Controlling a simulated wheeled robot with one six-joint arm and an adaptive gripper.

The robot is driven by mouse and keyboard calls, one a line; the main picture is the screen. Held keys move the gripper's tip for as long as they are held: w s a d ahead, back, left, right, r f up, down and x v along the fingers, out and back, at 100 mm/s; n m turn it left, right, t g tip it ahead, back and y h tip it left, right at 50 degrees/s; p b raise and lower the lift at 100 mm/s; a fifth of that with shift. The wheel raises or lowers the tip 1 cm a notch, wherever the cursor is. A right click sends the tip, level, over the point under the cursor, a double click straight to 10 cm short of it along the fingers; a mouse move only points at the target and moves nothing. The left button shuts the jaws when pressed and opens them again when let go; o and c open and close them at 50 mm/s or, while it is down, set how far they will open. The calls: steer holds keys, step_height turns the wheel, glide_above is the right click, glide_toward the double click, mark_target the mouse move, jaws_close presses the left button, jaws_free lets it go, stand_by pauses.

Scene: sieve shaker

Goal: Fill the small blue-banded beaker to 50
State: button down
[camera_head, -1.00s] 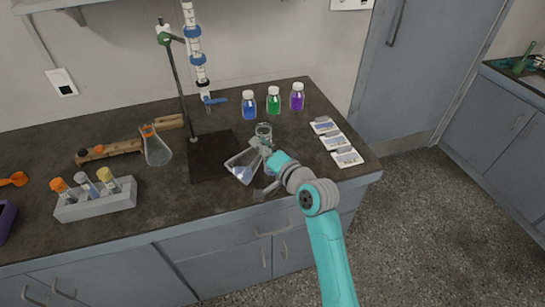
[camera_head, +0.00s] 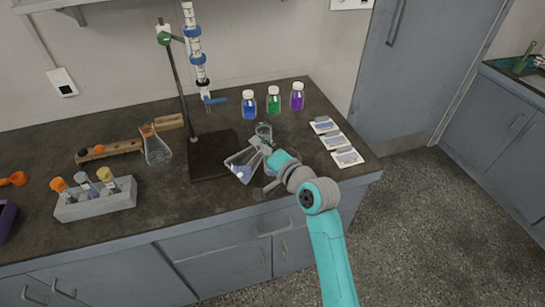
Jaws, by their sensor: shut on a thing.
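My gripper (camera_head: 268,160) is shut on a clear conical flask (camera_head: 241,166) near the neck. The flask is tilted, its mouth up and to the right, its wide base low and to the left. A little pale bluish liquid shows in it. A small clear beaker (camera_head: 264,129) stands upright on the bench just behind the flask's neck. I cannot make out a blue band or the beaker's liquid level. The flask's neck and my gripper hide its lower part. I cannot tell whether the flask's mouth touches the beaker.
A stand with a burette (camera_head: 198,65) rises from a dark base (camera_head: 208,160) left of the flask. Blue (camera_head: 249,106), green (camera_head: 274,101) and purple (camera_head: 297,97) bottles stand behind. Another flask (camera_head: 156,149), a tube rack (camera_head: 96,204) and cards (camera_head: 335,141) lie around.

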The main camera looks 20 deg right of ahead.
steer(key=shift+r+m+p, duration=0.1)
steer(key=shift+m+p, duration=0.25)
steer(key=shift+m, duration=0.15)
stand_by(1.1)
steer(key=shift+w+d+f+m, duration=0.1)
steer(key=shift+d+f+m, duration=0.1)
steer(key=shift+f+m, duration=0.45)
stand_by(1.8)
steer(key=shift+d+r+m+y+p, duration=0.2)
steer(key=shift+r+m+y+p, duration=0.25)
steer(key=shift+m, duration=0.8)
stand_by(2.7)
